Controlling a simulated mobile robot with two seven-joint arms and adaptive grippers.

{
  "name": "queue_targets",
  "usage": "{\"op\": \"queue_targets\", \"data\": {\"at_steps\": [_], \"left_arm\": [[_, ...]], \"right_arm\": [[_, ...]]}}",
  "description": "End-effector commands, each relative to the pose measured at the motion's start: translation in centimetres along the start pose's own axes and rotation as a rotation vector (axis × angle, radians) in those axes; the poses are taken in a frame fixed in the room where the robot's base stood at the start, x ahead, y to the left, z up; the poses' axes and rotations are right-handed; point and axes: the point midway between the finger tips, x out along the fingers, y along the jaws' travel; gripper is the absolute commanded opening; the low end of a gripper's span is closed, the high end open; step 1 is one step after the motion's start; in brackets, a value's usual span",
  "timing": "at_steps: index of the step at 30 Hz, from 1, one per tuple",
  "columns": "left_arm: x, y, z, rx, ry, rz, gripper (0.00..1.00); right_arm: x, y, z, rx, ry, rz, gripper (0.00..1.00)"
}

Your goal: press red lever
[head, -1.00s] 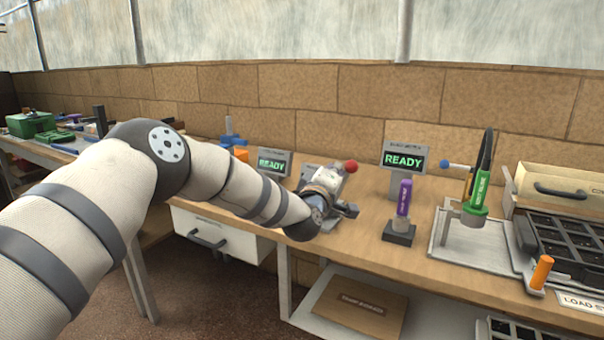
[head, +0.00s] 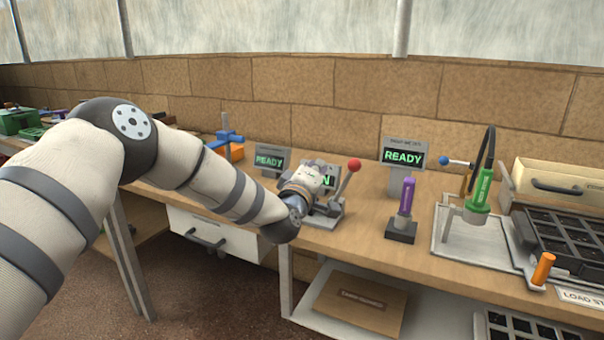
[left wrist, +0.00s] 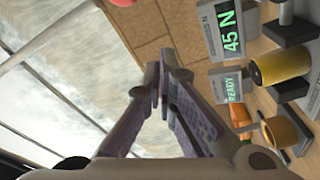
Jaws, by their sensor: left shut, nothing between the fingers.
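The red lever's ball knob (head: 354,165) tops a grey handle that leans up and right from its base on the bench in the head view. In the left wrist view, part of the red knob (left wrist: 122,2) shows at the top edge. My left gripper (head: 312,172) is just left of the lever in the head view, apart from the handle, with its fingers mostly hidden by its own body. In the left wrist view its fingertips (left wrist: 160,80) are together with nothing between them. My right gripper is not in view.
A display reading 45 N (left wrist: 228,28) is close by in the left wrist view, partly hidden in the head view. A READY display (head: 403,156) and a purple-handled tool (head: 406,197) stand to the right. A green-handled tool (head: 480,190) is further right.

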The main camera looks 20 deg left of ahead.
Motion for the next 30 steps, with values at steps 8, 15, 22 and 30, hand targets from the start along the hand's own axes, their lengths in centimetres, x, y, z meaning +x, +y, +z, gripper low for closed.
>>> {"op": "queue_targets", "data": {"at_steps": [8,15,22,30], "left_arm": [[-5.2,0.6,-0.1,-0.002,0.001,0.007,0.0],[-6.2,0.3,0.0,-0.001,0.0,0.004,0.0],[-6.1,0.3,0.0,-0.001,0.0,0.003,0.0],[-8.5,-3.9,3.9,0.079,-0.113,-0.093,0.0]], "right_arm": [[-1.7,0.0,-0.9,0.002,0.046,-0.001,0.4],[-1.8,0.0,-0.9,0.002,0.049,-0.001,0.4],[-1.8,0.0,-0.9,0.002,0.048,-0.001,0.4],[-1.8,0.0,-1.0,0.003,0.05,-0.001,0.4]]}}
